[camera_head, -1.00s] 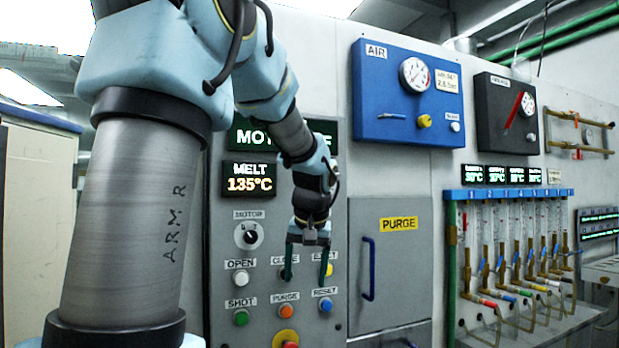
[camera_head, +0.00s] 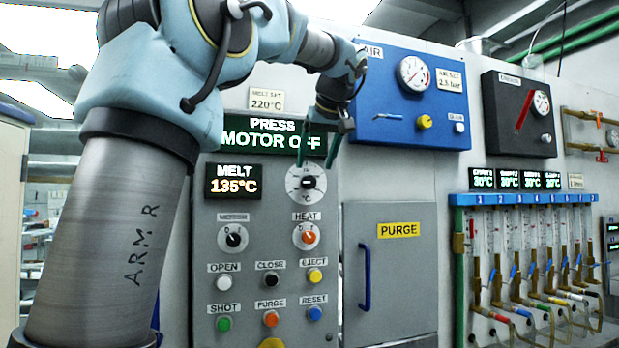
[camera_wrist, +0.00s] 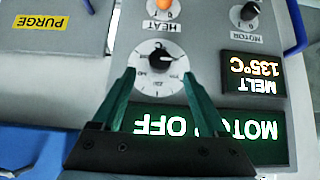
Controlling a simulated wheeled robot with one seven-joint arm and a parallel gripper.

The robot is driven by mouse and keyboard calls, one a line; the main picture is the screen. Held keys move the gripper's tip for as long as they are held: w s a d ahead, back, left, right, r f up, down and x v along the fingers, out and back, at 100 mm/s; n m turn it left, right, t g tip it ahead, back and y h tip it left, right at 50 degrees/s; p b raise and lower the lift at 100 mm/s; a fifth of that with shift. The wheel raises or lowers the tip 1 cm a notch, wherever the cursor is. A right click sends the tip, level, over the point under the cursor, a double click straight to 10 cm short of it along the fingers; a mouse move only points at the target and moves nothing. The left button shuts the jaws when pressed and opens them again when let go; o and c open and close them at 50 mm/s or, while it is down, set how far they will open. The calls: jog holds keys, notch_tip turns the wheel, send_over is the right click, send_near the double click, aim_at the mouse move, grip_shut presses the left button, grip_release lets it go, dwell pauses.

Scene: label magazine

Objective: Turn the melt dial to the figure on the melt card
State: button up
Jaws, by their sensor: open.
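The melt dial (camera_head: 307,183) is a black knob on a round white scale marked °C, right of the melt display (camera_head: 233,182), which reads 135°C. The melt card (camera_head: 267,99) reads "MELT SET 220°C" and is fixed above the press display. My gripper (camera_head: 322,152) is open and empty, its two green fingers pointing down just above the dial in the head view. In the wrist view the dial (camera_wrist: 159,62) appears upside down beyond and between the fingertips (camera_wrist: 158,82). I see no contact with the knob. The exact figure at its pointer is too small to read.
The press display (camera_head: 270,137) reads MOTOR OFF. Below the dial are the heat knob (camera_head: 306,236), the motor knob (camera_head: 233,238) and several coloured push buttons. The purge door (camera_head: 390,270) with its blue handle and the blue air panel (camera_head: 411,95) are to the right.

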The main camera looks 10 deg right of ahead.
aim_at(310, 179)
jog(key=p+x, duration=0.1)
jog(key=x, duration=0.5)
grip_shut()
dwell(0.6)
